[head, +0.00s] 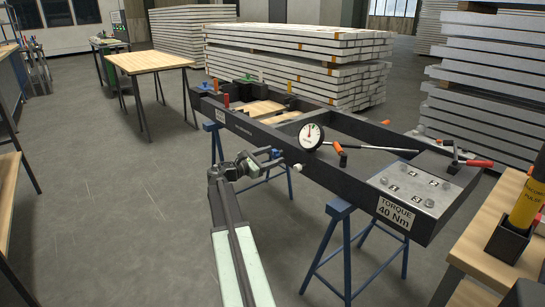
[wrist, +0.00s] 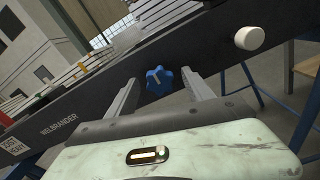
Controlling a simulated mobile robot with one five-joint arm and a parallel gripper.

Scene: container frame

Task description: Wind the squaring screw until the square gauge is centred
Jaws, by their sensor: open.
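A blue star-shaped knob (wrist: 157,80) stands on the side of the dark frame (wrist: 90,100); it looks like the squaring screw, though no label shows on it. In the wrist view it appears between the two fingertips of my gripper (wrist: 160,77), which is open and empty. Whether the fingers reach around it or stop short, I cannot tell. In the head view my gripper (head: 262,160) is at the frame's near side, and the blue knob (head: 276,153) shows just past it. A round white dial gauge (head: 311,136) stands on the frame; its reading is too small to tell.
A white round knob (head: 298,167) sticks out of the same side, right of my gripper. An orange-handled lever (head: 341,152) and a red-handled clamp (head: 474,163) sit on the frame. Blue trestles (head: 340,240) stand below.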

